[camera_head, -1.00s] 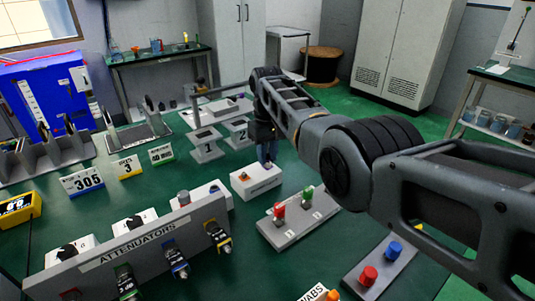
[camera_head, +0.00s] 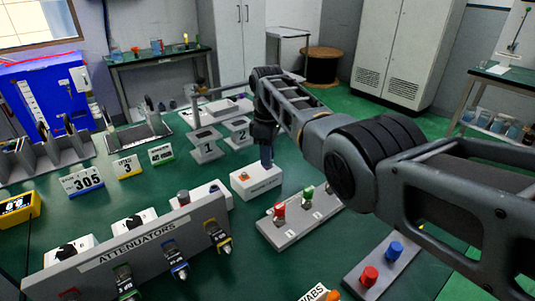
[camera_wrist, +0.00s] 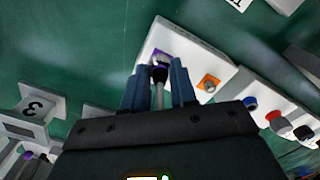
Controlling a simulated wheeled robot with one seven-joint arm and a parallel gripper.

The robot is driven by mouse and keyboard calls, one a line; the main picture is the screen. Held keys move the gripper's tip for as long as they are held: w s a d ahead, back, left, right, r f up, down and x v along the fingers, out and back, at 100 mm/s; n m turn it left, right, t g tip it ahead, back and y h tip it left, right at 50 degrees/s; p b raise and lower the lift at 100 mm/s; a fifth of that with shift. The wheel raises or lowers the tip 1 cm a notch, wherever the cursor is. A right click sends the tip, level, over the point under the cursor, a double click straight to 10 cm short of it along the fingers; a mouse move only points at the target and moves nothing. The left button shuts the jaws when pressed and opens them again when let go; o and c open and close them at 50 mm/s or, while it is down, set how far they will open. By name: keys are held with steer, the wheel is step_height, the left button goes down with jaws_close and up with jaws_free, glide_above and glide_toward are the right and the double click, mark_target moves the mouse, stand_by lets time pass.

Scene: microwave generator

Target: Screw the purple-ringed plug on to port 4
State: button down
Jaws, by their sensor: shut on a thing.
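A white port block (camera_head: 258,184) stands on the green table in the head view. The same block (camera_wrist: 212,60) shows in the wrist view, with a purple-marked port at its left and an orange-marked port (camera_wrist: 208,83) with a metal connector to the right. My gripper (camera_wrist: 159,85) points down at the purple-marked end, its two blue fingers on either side of a slim grey plug with a black part (camera_wrist: 159,74). It is shut on this plug. Purple (camera_wrist: 161,56) shows just past the plug's tip; I cannot tell whether the plug is seated. In the head view my gripper (camera_head: 267,163) is over the block's far end.
A grey base (camera_head: 293,222) with red and green connectors stands close in front to the right. The attenuator panel (camera_head: 140,245) stands at front left. Stands marked 1 (camera_head: 206,147) and 2 (camera_head: 240,132) are behind the block.

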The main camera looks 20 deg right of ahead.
stand_by(0.4)
steer(key=c, duration=0.9)
jaws_free()
steer(key=shift+r, duration=3.9)
